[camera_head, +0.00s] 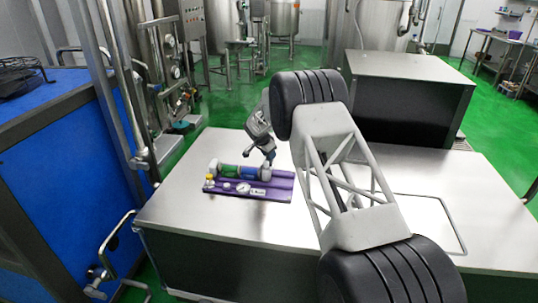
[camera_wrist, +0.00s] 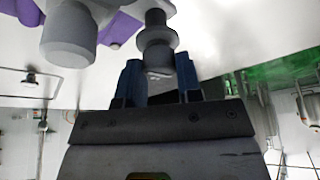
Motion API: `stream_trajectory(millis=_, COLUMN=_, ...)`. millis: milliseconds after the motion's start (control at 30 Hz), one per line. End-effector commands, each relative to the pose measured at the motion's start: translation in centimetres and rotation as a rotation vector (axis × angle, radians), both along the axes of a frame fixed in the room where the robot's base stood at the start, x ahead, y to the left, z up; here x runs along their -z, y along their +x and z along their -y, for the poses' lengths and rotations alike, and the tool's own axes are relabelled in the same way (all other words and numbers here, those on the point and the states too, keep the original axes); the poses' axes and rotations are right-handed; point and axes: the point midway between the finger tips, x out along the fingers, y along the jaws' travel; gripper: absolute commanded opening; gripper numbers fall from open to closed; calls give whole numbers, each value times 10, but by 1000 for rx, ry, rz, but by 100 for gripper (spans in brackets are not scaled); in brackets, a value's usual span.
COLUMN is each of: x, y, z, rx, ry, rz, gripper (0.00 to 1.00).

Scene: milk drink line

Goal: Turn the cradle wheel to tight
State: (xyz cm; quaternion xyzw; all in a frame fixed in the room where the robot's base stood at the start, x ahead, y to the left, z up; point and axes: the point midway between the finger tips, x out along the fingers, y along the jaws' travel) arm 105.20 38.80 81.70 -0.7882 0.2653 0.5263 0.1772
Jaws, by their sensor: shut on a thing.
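The purple cradle (camera_head: 275,190) lies on the steel table, with a tube-like body with green and blue parts lying along it. My gripper (camera_head: 270,159) reaches down from above to the cradle's right end. In the wrist view, my gripper (camera_wrist: 160,82) has its two blue fingers on either side of the lower end of a dark grey stepped knob, which appears to be the cradle wheel (camera_wrist: 156,42). The gripper is shut on it. The cradle's purple base (camera_wrist: 122,28) shows behind, and a lighter grey cylinder (camera_wrist: 68,40) is to the left. The wheel's turn position cannot be read.
The steel table (camera_head: 190,215) is clear around the cradle. A gauge with a white face (camera_head: 243,188) and small yellow fittings are on the cradle's front. A blue cabinet (camera_head: 60,170) stands left, and a second steel-topped bench (camera_head: 410,66) stands behind right.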

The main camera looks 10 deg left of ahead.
Motion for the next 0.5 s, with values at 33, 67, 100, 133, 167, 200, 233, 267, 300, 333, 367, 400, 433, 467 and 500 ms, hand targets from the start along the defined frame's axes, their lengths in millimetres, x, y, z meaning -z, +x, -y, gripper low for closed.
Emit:
stream_trajectory(millis=33, x=0, y=0, z=-1, rx=29, ry=1, rz=1, gripper=9)
stream_trajectory(millis=67, x=0, y=0, z=-1, rx=45, ry=0, rz=0, gripper=9)
stream_trajectory(millis=100, x=0, y=1, z=-1, rx=66, ry=1, rz=1, gripper=9)
stream_trajectory(millis=133, x=0, y=1, z=-1, rx=79, ry=0, rz=0, gripper=9)
stream_trajectory(millis=167, x=0, y=0, z=-1, rx=92, ry=0, rz=0, gripper=9)
stream_trajectory(millis=200, x=0, y=0, z=-1, rx=106, ry=0, rz=0, gripper=9)
stream_trajectory(millis=233, x=0, y=0, z=-1, rx=116, ry=1, rz=-1, gripper=9)
stream_trajectory(millis=267, x=0, y=0, z=-1, rx=124, ry=1, rz=0, gripper=9)
stream_trajectory(millis=300, x=0, y=0, z=-1, rx=132, ry=1, rz=0, gripper=9)
stream_trajectory(millis=333, x=0, y=0, z=-1, rx=137, ry=1, rz=0, gripper=9)
stream_trajectory(millis=367, x=0, y=0, z=-1, rx=142, ry=1, rz=-1, gripper=9)
stream_trajectory(millis=400, x=0, y=0, z=-1, rx=147, ry=1, rz=-1, gripper=9)
stream_trajectory(millis=433, x=0, y=0, z=-1, rx=149, ry=1, rz=-1, gripper=9)
stream_trajectory(millis=467, x=0, y=0, z=-1, rx=152, ry=1, rz=-1, gripper=9)
stream_trajectory(millis=500, x=0, y=0, z=-1, rx=152, ry=1, rz=-1, gripper=9)
